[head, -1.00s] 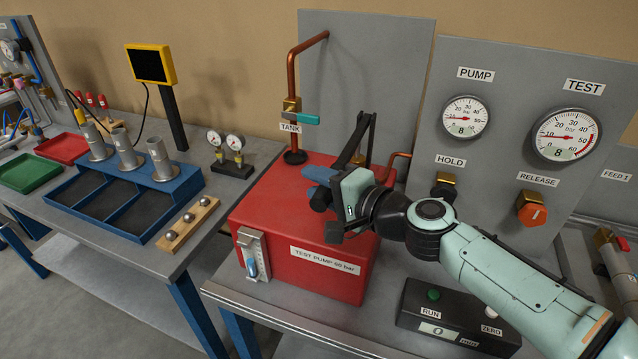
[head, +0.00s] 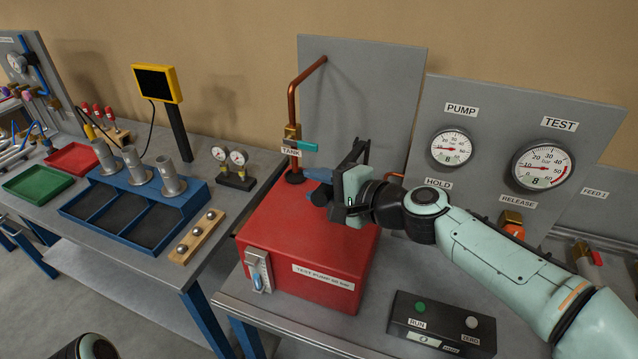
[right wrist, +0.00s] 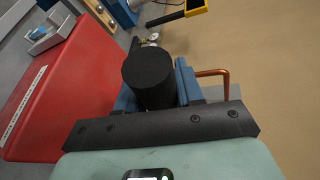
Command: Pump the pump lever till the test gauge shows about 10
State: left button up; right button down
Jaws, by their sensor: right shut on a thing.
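The red test pump (head: 310,245) stands on the right bench. My right gripper (head: 322,187) is over its top, shut on the pump lever. In the right wrist view the lever's black round grip (right wrist: 150,78) sits between my blue fingers. My arm hides part of the lever and its pivot in the head view. The test gauge (head: 543,165) on the grey panel has a digital readout that looks like 8. The pump gauge (head: 452,148) to its left also looks like 8. My left gripper is out of view.
An orange release knob (head: 512,226) is on the panel, partly behind my right arm; the hold valve is hidden. A black RUN/ZERO box (head: 440,325) lies at the bench front. A copper pipe (head: 292,100) rises behind the pump. A gap separates the left bench.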

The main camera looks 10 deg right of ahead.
jog(key=c, duration=0.8)
grip_release()
jog(key=v, duration=1.3)
jog(key=shift+s+b, duration=0.25)
jog(key=shift+b, duration=0.2)
jog(key=shift+w, duration=0.1)
